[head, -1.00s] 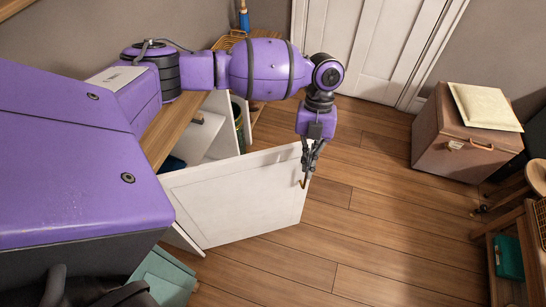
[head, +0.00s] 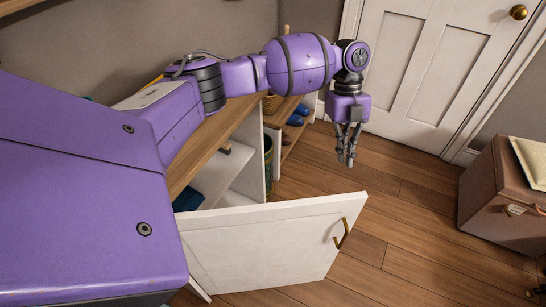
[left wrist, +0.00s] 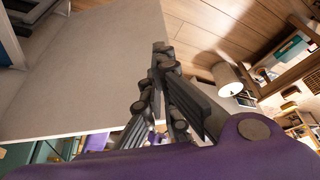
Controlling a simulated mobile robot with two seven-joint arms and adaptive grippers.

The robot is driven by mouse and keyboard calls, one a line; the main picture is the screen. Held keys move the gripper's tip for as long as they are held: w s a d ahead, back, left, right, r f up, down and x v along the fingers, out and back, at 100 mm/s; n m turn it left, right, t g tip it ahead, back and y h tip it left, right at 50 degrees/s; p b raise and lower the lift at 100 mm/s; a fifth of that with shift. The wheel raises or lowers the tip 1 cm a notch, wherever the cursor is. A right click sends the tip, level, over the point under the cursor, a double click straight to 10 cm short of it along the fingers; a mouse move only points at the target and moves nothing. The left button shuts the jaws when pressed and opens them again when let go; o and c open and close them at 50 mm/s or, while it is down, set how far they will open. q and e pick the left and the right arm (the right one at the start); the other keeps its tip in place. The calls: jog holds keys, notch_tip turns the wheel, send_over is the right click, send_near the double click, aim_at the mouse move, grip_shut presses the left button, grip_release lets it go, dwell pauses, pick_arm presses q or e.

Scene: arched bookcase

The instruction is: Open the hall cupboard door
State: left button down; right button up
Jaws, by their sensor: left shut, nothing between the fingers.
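The white cupboard door (head: 270,250) stands swung well out from the cupboard in the head view, with a brass handle (head: 342,233) near its free edge. Part of the cupboard's inside shows behind it, with a white shelf (head: 215,178). My left gripper (head: 347,160) is shut and empty, above the floor beyond the door's free edge and apart from the handle. In the left wrist view its fingers (left wrist: 160,60) are closed together in front of a broad pale panel (left wrist: 90,70), which looks like the door. My right gripper is not in view.
A wooden top (head: 225,135) runs along the cupboard. Blue shoes (head: 295,119) sit on a low rack beyond it. A panelled white room door (head: 430,70) stands at the back. A brown trunk (head: 500,195) with a cushion is at the right. The wooden floor (head: 400,215) between is clear.

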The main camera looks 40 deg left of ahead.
pick_arm(q)
jog(key=s+d+f, duration=0.4)
jog(key=d+f, duration=0.1)
jog(key=f, duration=0.1)
jog(key=shift+s+f+p, duration=0.15)
jog(key=shift+f+p, duration=0.15)
jog(key=shift+p, duration=0.15)
jog(key=shift+d, duration=0.1)
